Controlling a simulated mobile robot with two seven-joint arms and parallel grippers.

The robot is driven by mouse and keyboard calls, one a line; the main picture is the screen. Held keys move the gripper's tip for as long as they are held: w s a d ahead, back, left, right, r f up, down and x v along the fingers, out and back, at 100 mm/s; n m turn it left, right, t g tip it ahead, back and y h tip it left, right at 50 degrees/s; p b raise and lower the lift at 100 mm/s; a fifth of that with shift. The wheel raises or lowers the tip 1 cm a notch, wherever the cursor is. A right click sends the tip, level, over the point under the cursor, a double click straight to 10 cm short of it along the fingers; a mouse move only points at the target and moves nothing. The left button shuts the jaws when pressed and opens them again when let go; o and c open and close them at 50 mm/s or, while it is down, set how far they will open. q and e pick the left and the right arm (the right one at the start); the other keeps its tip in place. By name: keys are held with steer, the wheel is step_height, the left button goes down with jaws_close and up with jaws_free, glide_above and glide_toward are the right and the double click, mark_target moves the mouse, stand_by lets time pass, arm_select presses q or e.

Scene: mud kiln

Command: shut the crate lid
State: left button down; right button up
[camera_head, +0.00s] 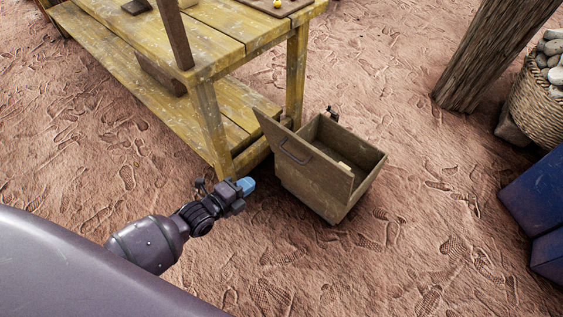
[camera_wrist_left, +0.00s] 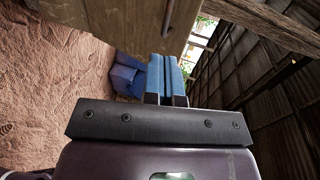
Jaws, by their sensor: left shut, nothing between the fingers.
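The wooden crate (camera_head: 325,200) stands on the ground with its top open, and its inside shows. Its lid (camera_head: 318,167) is a flat board with a dark handle (camera_head: 295,153). The lid is raised along the crate's left side, tilted outward. My left gripper (camera_head: 246,186) is shut and empty, with blue fingertips, to the left of the lid and apart from it in the head view. In the left wrist view its fingers (camera_wrist_left: 167,80) are together, and a wooden board with a dark handle, seemingly the lid (camera_wrist_left: 120,25), fills the top. My right gripper is not in view.
A yellow wooden table (camera_head: 207,120) with a lower shelf stands just behind and left of the crate. A wooden post (camera_head: 490,50), a basket of stones (camera_head: 540,105) and blue boxes (camera_head: 540,205) are at the right. The sandy ground in front of the crate is clear.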

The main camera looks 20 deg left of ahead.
arm_select(q)
steer(key=r+b+x, duration=0.1)
steer(key=b+x, duration=0.2)
steer(key=x, duration=1)
steer(key=shift+w, duration=0.55)
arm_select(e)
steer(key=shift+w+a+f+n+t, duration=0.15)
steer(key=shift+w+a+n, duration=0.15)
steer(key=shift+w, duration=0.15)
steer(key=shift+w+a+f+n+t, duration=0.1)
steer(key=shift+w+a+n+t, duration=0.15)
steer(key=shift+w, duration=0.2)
arm_select(q)
steer(key=shift+d+r, duration=0.1)
steer(key=shift+d, duration=0.05)
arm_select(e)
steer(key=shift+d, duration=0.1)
